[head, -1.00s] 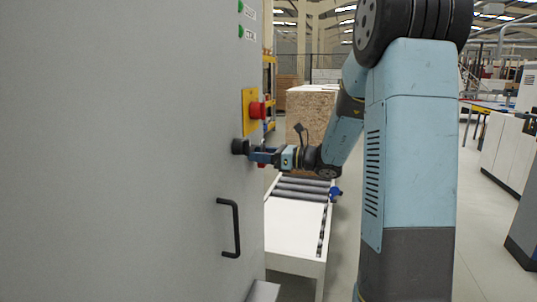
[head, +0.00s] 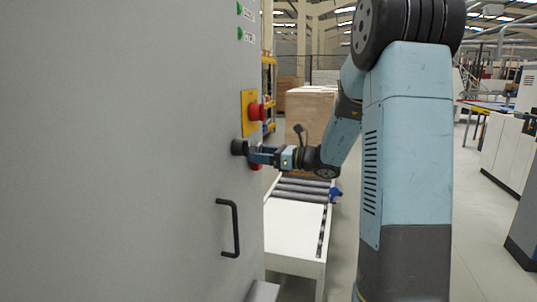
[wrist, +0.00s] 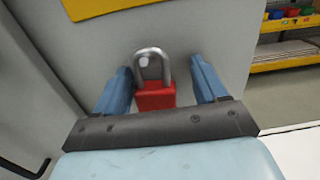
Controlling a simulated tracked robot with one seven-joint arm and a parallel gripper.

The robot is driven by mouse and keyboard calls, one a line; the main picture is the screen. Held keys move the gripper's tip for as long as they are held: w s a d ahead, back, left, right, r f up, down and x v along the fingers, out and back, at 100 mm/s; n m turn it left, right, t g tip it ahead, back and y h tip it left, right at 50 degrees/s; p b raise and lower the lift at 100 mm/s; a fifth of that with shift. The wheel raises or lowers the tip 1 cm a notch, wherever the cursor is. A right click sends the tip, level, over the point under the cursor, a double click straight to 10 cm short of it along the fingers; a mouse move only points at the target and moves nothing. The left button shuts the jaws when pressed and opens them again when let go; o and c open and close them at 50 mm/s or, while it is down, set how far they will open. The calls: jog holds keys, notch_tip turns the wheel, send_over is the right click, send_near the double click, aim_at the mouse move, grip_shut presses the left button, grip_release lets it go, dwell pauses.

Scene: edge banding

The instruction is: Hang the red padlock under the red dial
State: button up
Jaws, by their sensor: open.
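The red padlock (wrist: 155,97) hangs upright against the grey cabinet face in the wrist view, silver shackle on top. A small pale peg-like spot shows inside the shackle; whether the shackle is closed on it I cannot tell. My gripper (wrist: 161,66) is open, one blue finger on each side of the padlock with gaps between. In the head view, my gripper (head: 257,153) is at the cabinet face, and a bit of the red padlock (head: 257,167) shows just below it. The red dial (head: 256,111) sits above on a yellow plate (head: 247,98).
A black round knob (head: 239,147) is just left of my gripper, and a black handle (head: 236,228) is lower on the cabinet (head: 120,160). A roller conveyor (head: 298,215) stands beyond the cabinet's edge. Yellow shelving with bins (wrist: 290,40) is in the right background.

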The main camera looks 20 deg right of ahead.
jog(key=shift+s+a+f+g, duration=0.15)
jog(key=shift+a+f, duration=0.15)
jog(key=shift+a, duration=0.2)
jog(key=shift+w+a+f+g, duration=0.15)
jog(key=shift+a+f, duration=0.1)
jog(key=shift+a, duration=0.2)
jog(key=shift+s+d, duration=0.15)
jog(key=shift+s, duration=0.05)
jog(key=shift+s+d, duration=0.1)
jog(key=shift+d, duration=0.05)
jog(key=w+v, duration=0.1)
jog(key=v, duration=1.3)
jog(key=s+a+n+g+h, duration=0.5)
jog(key=s+a+n+g, duration=0.3)
jog(key=s+a+n, duration=0.5)
jog(key=s+d+n+t+h, duration=0.3)
jog(key=s+d+n+h, duration=0.1)
jog(key=s+n+h, duration=0.6)
jog(key=shift+s+r+n+t, duration=0.3)
jog(key=shift+s+n+t, duration=0.1)
jog(key=shift+s+n, duration=0.65)
